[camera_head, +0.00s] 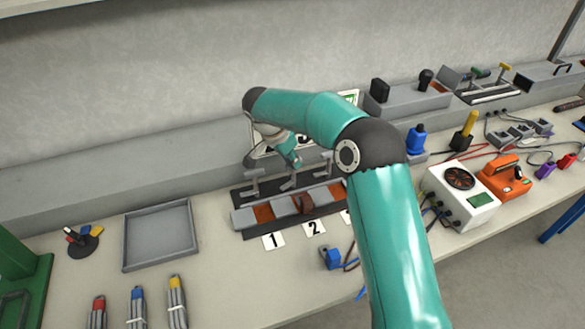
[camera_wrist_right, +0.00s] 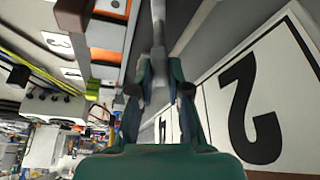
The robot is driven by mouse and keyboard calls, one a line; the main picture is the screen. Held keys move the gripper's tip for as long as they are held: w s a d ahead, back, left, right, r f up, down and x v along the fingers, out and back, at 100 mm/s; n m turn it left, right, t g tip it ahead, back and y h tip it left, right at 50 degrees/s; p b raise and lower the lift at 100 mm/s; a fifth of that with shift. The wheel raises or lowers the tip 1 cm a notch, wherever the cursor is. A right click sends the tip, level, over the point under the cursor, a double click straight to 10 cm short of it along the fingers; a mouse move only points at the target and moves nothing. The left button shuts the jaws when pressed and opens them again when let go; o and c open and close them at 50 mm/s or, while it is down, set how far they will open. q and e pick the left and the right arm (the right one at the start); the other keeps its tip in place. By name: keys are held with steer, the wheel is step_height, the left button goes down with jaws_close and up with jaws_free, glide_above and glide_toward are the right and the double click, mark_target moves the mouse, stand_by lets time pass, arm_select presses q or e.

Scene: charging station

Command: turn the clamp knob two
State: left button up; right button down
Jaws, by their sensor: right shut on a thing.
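A dark clamp rack (camera_head: 240,218) with grey blocks and T-shaped clamp knobs stands on the bench. Number cards one (camera_head: 273,241) and two (camera_head: 314,227) lie before it. My right gripper (camera_head: 295,162) points down at the middle knob, clamp knob two (camera_head: 287,184), whose upper part it partly hides. In the wrist view the two green fingers of my right gripper (camera_wrist_right: 160,80) are closed around the grey knob (camera_wrist_right: 159,45). Clamp knob one (camera_head: 253,184) stands free to the left. My left gripper is not in view.
A grey tray (camera_head: 128,245) and a small stand of coloured pieces (camera_head: 83,239) are at the left. A white fan box (camera_head: 459,195) and an orange device (camera_head: 508,178) stand to the right. A large card two (camera_wrist_right: 255,105) stands close to my gripper.

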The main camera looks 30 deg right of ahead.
steer(key=n+b, duration=0.1)
steer(key=n, duration=0.1)
steer(key=n+t+b, duration=0.1)
steer(key=b, duration=0.1)
steer(key=shift+s+f+n+y, duration=0.2)
steer(key=shift+n+y, duration=0.1)
steer(key=shift+n, duration=0.1)
steer(key=n+t+b, duration=0.1)
steer(key=n, duration=0.1)
steer(key=shift+r+n+y+b, duration=0.1)
steer(key=shift+n+y+b, duration=0.2)
steer(key=shift+b, duration=0.1)
steer(key=shift+s+d+n+t+y, duration=0.1)
steer(key=shift+n+t+y, duration=0.25)
steer(key=shift+n, duration=0.55)
steer(key=shift+r+n+t, duration=0.1)
steer(key=shift+n+t, duration=0.15)
steer(key=shift+n, duration=0.65)
steer(key=shift+s+d+n+y+p, duration=0.15)
steer(key=shift+n+y+p, duration=0.5)
steer(key=shift+n, duration=1.25)
steer(key=c, duration=1.1)
jaws_free()
